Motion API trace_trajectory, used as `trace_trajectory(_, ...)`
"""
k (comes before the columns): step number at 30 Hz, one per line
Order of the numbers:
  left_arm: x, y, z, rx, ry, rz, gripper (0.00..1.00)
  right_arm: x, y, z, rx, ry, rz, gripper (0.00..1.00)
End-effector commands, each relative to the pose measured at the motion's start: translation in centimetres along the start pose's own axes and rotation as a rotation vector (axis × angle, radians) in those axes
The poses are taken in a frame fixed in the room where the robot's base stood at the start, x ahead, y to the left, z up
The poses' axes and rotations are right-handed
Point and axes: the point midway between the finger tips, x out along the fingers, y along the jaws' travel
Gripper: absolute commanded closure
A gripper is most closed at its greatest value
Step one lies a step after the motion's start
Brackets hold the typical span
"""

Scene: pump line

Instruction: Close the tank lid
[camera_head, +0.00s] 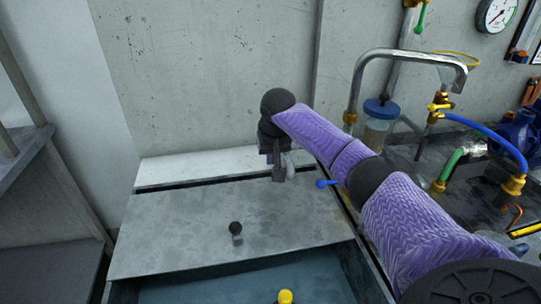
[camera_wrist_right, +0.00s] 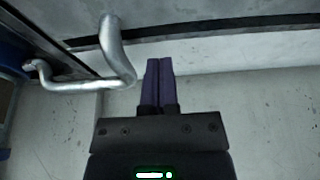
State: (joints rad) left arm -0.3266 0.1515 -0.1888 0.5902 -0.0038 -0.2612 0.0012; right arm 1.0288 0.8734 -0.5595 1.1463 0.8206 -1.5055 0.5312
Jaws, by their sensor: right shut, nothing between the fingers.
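The tank lid (camera_head: 185,225) is a flat grey panel with a black knob (camera_head: 236,228) on it. It lies over the back part of the tank, and the front of the tank (camera_head: 225,284) shows open with dark bluish inside. My right gripper (camera_head: 278,174) is above the lid's far right part, near the back strip. In the right wrist view its purple fingers (camera_wrist_right: 158,82) are together and empty. A bent silver bar (camera_wrist_right: 115,55) is beside them, to the left; I cannot tell whether it belongs to the lid. My left gripper is not in view.
A pale strip (camera_head: 210,168) lies behind the lid, against the concrete wall. A curved steel pipe (camera_head: 356,82), a blue-capped jar (camera_head: 380,118) and hoses (camera_head: 480,130) stand at the right. A yellow knob (camera_head: 285,297) shows at the front. A shelf (camera_head: 20,150) is at the left.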

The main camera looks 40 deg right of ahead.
Motion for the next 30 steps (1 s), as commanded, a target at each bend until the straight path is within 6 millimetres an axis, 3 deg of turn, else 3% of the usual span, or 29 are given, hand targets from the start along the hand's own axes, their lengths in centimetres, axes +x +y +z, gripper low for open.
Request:
trace_trajectory(1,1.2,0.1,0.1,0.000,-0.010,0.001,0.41,1.8,-0.1,0.2,0.000,-0.003,0.001,1.00)
trace_trajectory(3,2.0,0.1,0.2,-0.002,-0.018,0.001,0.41,3.0,-0.1,0.2,0.000,-0.003,0.001,1.00)
trace_trajectory(9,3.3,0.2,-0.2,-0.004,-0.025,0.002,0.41,5.1,0.0,0.1,0.000,-0.001,0.000,1.00)
trace_trajectory(23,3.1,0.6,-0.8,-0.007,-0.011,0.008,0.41,5.1,0.0,0.0,-0.001,0.001,-0.001,1.00)
trace_trajectory(26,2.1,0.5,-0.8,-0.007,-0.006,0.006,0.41,4.6,0.0,0.2,0.000,0.002,-0.002,1.00)
trace_trajectory(30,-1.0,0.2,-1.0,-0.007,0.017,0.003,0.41,3.6,0.0,1.0,-0.002,0.001,-0.003,1.00)
